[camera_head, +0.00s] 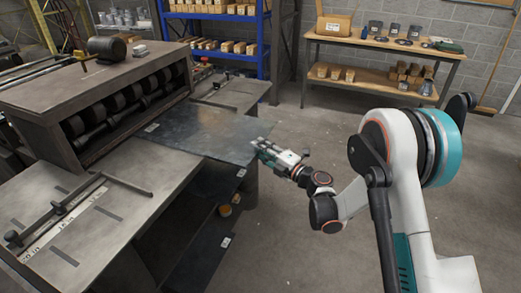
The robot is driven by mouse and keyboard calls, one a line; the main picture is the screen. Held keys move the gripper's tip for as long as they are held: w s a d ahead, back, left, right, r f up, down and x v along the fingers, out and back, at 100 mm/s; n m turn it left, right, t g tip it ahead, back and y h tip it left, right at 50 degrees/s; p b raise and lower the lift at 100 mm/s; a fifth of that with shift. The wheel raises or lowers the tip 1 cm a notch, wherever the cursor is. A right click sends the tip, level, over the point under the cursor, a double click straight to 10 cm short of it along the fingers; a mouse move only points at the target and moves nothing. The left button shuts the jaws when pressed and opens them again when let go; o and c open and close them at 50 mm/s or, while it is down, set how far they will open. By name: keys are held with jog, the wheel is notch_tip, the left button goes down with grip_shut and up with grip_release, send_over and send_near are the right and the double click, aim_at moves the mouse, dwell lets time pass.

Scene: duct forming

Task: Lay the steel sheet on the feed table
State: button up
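The steel sheet (205,132) is a thin, dark blue-grey plate with a small white label, lying level in front of the rollers. Its right part juts out towards my gripper (259,146). The feed table (110,205) is the grey top in front of the rollers, seen left of and below the sheet. I cannot tell whether the sheet rests on it or is slightly above it. My gripper's fingertips are at the sheet's right edge and overlap it in the picture. They are too small to show whether they are shut on it.
A roller machine (110,75) stands behind the feed table, with a bar fence (75,195) on the table's left part. Dark sheets with labels lie lower, on a shelf (205,255). A workbench (385,50) stands at the back right. The floor around my arm is clear.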

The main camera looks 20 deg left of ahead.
jog(key=r+p+v, duration=0.1)
jog(key=p+v, duration=0.1)
jog(key=v, duration=1)
jog(key=w+d+r+m+t+h, duration=0.35)
jog(key=d+r+m, duration=0.2)
jog(key=r, duration=0.35)
jog(key=w+d+r+m+t+h, duration=0.2)
jog(key=w+d+r+m+t, duration=0.3)
jog(key=r, duration=0.4)
jog(key=s+d+r+m+t+h, duration=0.1)
jog(key=s+d+r+m+h, duration=0.1)
jog(key=d+r+m+h, duration=0.4)
jog(key=s+d+r+m+h, duration=0.2)
jog(key=s+d+m+h, duration=0.15)
jog(key=d, duration=0.55)
jog(key=s+d+f+m+g+h, duration=0.35)
jog(key=s+d+m, duration=0.4)
jog(key=s, duration=0.45)
jog(key=s+f+m+g+y, duration=0.1)
jog(key=s+f+g, duration=0.2)
jog(key=s, duration=0.7)
jog(key=s+f+m+g, duration=0.2)
jog(key=s+f+g, duration=0.2)
jog(key=s, duration=0.6)
jog(key=shift+s+f+y, duration=0.25)
jog(key=shift+f+y, duration=0.1)
jog(key=shift+f, duration=0.5)
jog(key=shift+w+a, duration=0.1)
jog(key=shift+a, duration=0.05)
